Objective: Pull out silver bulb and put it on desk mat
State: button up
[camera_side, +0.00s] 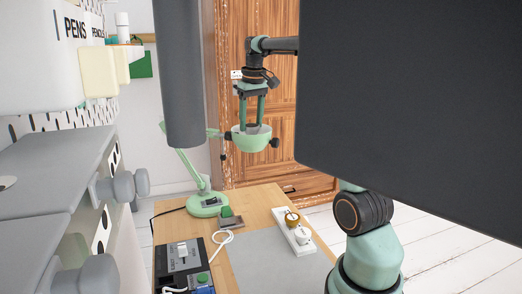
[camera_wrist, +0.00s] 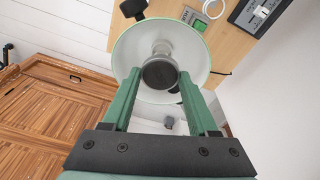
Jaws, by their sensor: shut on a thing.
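The green desk lamp's shade (camera_side: 252,141) is tipped with its open side up, above the back of the desk. My gripper (camera_side: 253,122) reaches down into it from above. In the wrist view, the silver bulb (camera_wrist: 160,73) shows a dark grey round end and a paler neck in front of the white shade interior (camera_wrist: 131,52). My gripper's fingers (camera_wrist: 160,78) are on both sides of the bulb, shut on it. The bulb is still within the shade; whether its base is in the socket is hidden. The grey desk mat (camera_side: 262,262) lies bare on the desk.
A white power strip (camera_side: 293,231) with plugs lies along the mat's right side. The lamp base (camera_side: 208,204), a small green-and-grey item (camera_side: 229,219) and a dark control box (camera_side: 183,262) are to the left. Large dark panels block parts of the side view.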

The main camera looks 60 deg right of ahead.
aim_at(251, 125)
jog(key=shift+r, duration=2.6)
jog(key=shift+r, duration=0.1)
jog(key=shift+r, duration=2.35)
jog(key=s+a+n, duration=0.1)
jog(key=s+a, duration=0.2)
jog(key=a, duration=0.4)
jog(key=s+a+n, duration=0.1)
jog(key=s+a, duration=0.3)
jog(key=a, duration=0.4)
jog(key=f, duration=3.6)
jog(key=shift+w+d+f, duration=0.25)
jog(key=shift+d+f, duration=0.05)
jog(key=shift+f, duration=0.15)
jog(key=o, duration=1)
